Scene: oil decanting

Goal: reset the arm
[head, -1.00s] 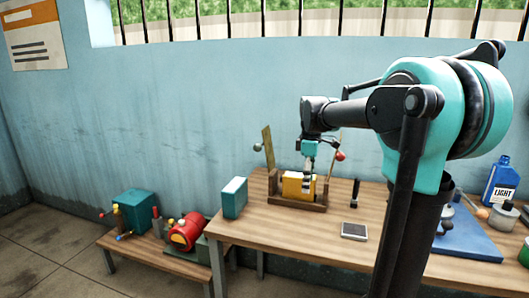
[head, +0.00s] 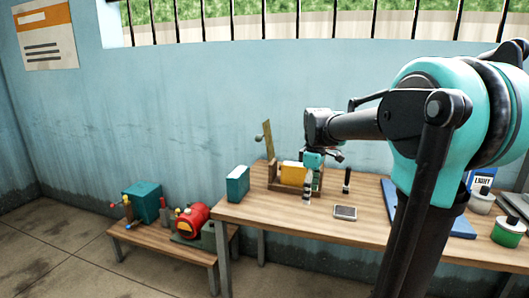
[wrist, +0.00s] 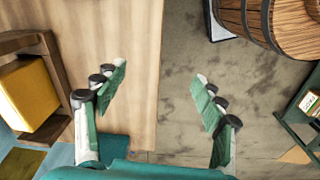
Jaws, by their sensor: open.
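My gripper (wrist: 158,105) is open and empty in the wrist view, its two green-padded fingers wide apart over the table's edge and the floor. In the head view my gripper (head: 312,190) hangs at the front right of a wooden cradle (head: 284,192) that holds a yellow block-like container (head: 293,174). The container (wrist: 30,92) and the cradle (wrist: 50,78) also show at the left of the wrist view, apart from the fingers. My arm reaches in from the right and hides part of the table.
The wooden table (head: 270,226) carries a teal box (head: 237,184), a small flat device (head: 345,212), a dark upright item (head: 347,180), a blue tray (head: 462,222) and jars. A low bench (head: 150,240) with a red machine (head: 190,222) stands left. A barrel (wrist: 275,22) shows in the wrist view.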

